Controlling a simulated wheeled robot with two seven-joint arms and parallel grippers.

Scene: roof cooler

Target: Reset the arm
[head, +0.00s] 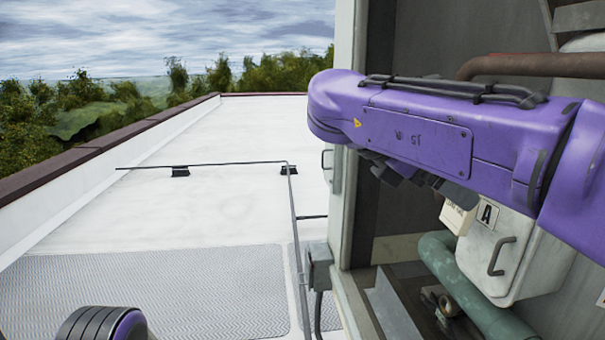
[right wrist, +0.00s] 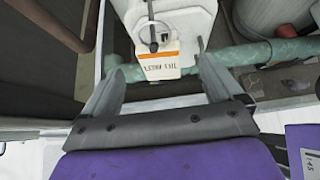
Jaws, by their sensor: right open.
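My purple right arm (head: 430,125) reaches across the right of the head view, in front of an open grey cabinet (head: 346,120). My right gripper shows in the right wrist view (right wrist: 160,58) with its two grey fingers spread apart and nothing held between them. In the head view its fingers are mostly hidden under the arm. Beyond the fingers are a white box (right wrist: 190,22) with a handle and a white tag (right wrist: 160,68) with an orange stripe. The box also shows in the head view (head: 510,268), marked "A". My left gripper is out of view.
A green pipe (head: 468,276) runs beside the box, and a rusty brown pipe (head: 535,66) crosses above. A thin grey conduit (head: 296,235) stands left of the cabinet. The white roof (head: 200,130) is mostly clear, with a textured walkway mat (head: 200,290) and a low parapet (head: 90,150).

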